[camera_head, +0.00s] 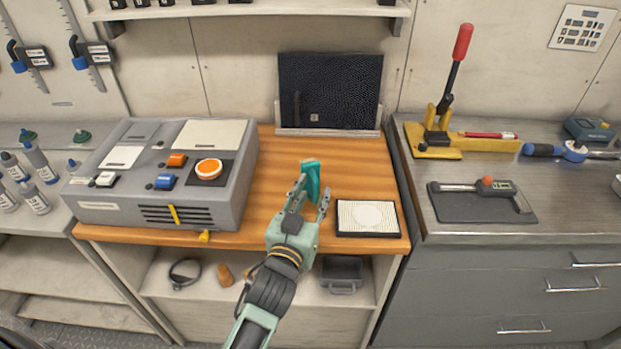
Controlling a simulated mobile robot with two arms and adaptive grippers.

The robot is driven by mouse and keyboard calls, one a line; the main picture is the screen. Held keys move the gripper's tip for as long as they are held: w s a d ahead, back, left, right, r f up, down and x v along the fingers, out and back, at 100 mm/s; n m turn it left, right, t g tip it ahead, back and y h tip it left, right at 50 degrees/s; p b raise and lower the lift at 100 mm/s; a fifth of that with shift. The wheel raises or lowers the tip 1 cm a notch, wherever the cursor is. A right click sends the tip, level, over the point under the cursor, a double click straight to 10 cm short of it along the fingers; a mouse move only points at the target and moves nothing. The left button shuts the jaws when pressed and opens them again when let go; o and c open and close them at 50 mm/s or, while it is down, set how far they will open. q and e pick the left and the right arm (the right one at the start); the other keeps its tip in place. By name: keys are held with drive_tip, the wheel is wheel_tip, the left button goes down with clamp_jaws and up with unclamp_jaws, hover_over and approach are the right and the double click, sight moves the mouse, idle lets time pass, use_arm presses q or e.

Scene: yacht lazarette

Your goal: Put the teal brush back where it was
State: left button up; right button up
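The teal brush (312,178) is a small teal block at the middle of the wooden worktop (364,168), in front of the dark panel. My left gripper (313,190) comes in from the bottom with its fingers spread. The left finger overlaps the brush's left edge, and the right finger shows a gap from it. I cannot tell whether the brush touches the worktop or whether the left finger touches it. My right gripper is not in view.
A grey console (110,187) with orange and blue buttons stands left. A framed white pad (347,222) lies right of my gripper. A dark panel (330,88) stands behind. A yellow lever press (432,145) and a caliper plate (465,207) occupy the right bench.

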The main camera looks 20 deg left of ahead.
use_arm(q)
clamp_jaws()
idle(0.6)
